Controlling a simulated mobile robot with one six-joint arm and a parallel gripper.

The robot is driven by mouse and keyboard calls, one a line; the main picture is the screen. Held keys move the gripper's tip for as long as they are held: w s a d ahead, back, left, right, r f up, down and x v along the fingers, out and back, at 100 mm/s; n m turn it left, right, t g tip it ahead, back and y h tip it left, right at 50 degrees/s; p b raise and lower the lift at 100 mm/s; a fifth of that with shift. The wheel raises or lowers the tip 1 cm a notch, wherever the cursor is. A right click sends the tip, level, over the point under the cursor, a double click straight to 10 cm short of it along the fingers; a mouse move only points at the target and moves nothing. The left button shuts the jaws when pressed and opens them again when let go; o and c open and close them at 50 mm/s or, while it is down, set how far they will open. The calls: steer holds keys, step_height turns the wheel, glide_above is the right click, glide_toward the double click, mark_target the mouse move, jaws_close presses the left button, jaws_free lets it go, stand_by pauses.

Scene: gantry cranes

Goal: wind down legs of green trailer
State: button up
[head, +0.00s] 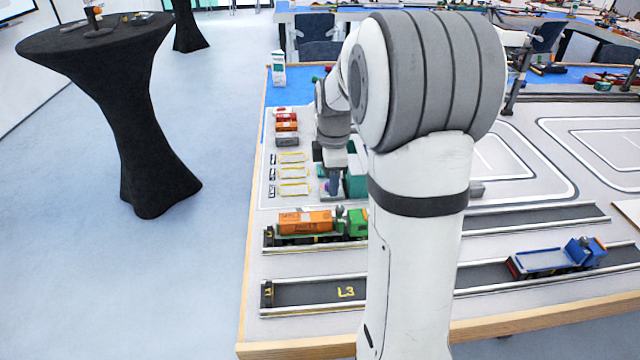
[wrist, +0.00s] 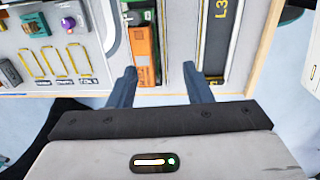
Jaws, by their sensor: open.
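The trailer's legs cannot be made out. My gripper (head: 333,186) is in the air above the table, behind the truck in the head view. In the wrist view my gripper (wrist: 161,74) is open, with nothing between its fingers.
A teal block (head: 356,182) stands beside my gripper. Red, orange and grey blocks (head: 287,126) and yellow-outlined slots (head: 293,174) lie at the left. A blue truck (head: 560,258) stands in lane L3 (head: 345,292), whose left part is clear. My arm hides the table's middle.

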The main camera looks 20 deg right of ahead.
mark_target(340, 208)
steer(key=w+d+f+n, duration=0.1)
steer(key=f, duration=0.1)
steer(key=w+d+f+n, duration=0.1)
steer(key=w+d+f, duration=0.1)
steer(key=w+d+f+n+b, duration=0.1)
steer(key=f+n, duration=0.1)
steer(key=shift+w+d+f+g, duration=0.15)
steer(key=shift+d+f+g, duration=0.15)
steer(key=shift+d+g, duration=0.1)
step_height(340, 208, down, 8)
steer(key=shift+r+p, duration=0.1)
steer(key=shift+p, duration=0.25)
steer(key=shift+c, duration=0.2)
